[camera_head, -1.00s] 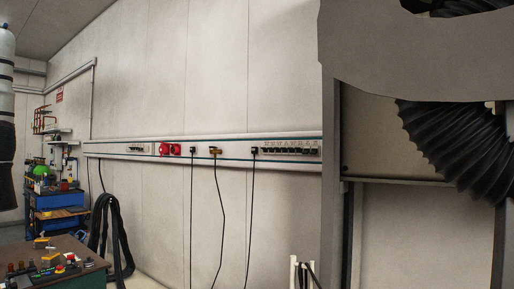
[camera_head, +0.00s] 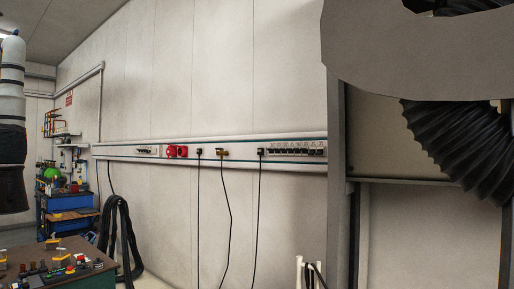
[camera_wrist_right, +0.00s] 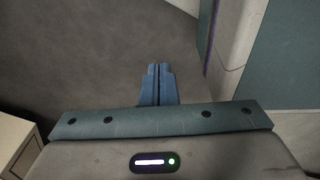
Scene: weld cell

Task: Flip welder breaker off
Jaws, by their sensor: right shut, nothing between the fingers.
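A row of black breaker switches (camera_head: 297,149) sits at the right end of the long wall rail in the head view, beside the grey cabinet frame. A smaller group of switches (camera_head: 147,152) is at the rail's left end. I cannot tell which one is the welder breaker, nor how the levers stand. My right gripper (camera_wrist_right: 158,68) shows in the right wrist view with its blue fingers together and empty, over grey floor. It touches nothing. My left gripper is not in view; only a part of my left arm shows at the head view's left edge.
Red sockets (camera_head: 176,151) and plugs with hanging black cables (camera_head: 261,190) sit along the rail. A table with buttons (camera_head: 84,256) is at lower left, a blue cart (camera_head: 68,212) behind it. A grey cabinet (camera_head: 408,235) and black ribbed hose (camera_head: 462,150) fill the right.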

